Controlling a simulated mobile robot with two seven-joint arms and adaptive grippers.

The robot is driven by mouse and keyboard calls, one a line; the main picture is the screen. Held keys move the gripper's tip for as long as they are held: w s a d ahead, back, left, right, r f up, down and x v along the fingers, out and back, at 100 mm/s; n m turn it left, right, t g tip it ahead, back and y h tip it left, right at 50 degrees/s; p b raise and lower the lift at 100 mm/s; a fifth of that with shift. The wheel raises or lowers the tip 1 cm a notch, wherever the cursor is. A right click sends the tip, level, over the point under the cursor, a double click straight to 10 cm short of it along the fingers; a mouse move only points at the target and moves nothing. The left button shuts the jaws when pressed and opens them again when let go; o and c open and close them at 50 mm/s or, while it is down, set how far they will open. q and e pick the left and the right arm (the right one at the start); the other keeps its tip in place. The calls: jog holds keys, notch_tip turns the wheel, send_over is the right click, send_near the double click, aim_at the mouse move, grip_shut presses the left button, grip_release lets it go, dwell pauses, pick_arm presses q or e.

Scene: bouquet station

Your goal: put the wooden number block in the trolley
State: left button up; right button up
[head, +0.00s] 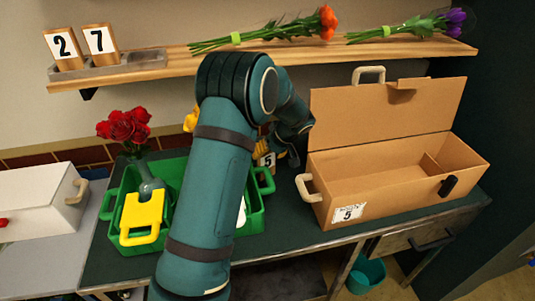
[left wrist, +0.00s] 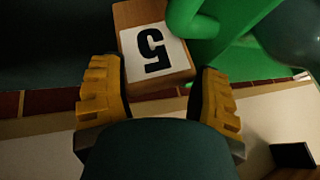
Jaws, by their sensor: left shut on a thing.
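The wooden number block (head: 267,160) with a black 5 on a white face shows in the head view just right of the green crate, partly hidden by my left arm. In the left wrist view the block (left wrist: 155,48) lies between the two yellow fingers, its 5 upside down in the picture. My left gripper (left wrist: 158,85) is shut on this block; in the head view it is mostly hidden behind my arm. I cannot make out a trolley for certain. My right gripper is in neither view.
A green crate (head: 108,207) with a yellow-handled tool stands left of my arm. An open cardboard box (head: 395,205) stands right. A shelf (head: 185,62) above holds blocks 2 (head: 64,47) and 7 (head: 101,42) and flowers. A white box (head: 35,203) is far left.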

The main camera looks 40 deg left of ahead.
pick_arm(q)
jog(key=shift+f, duration=0.1)
jog(key=o, duration=1)
jog(key=shift+o, duration=1.2)
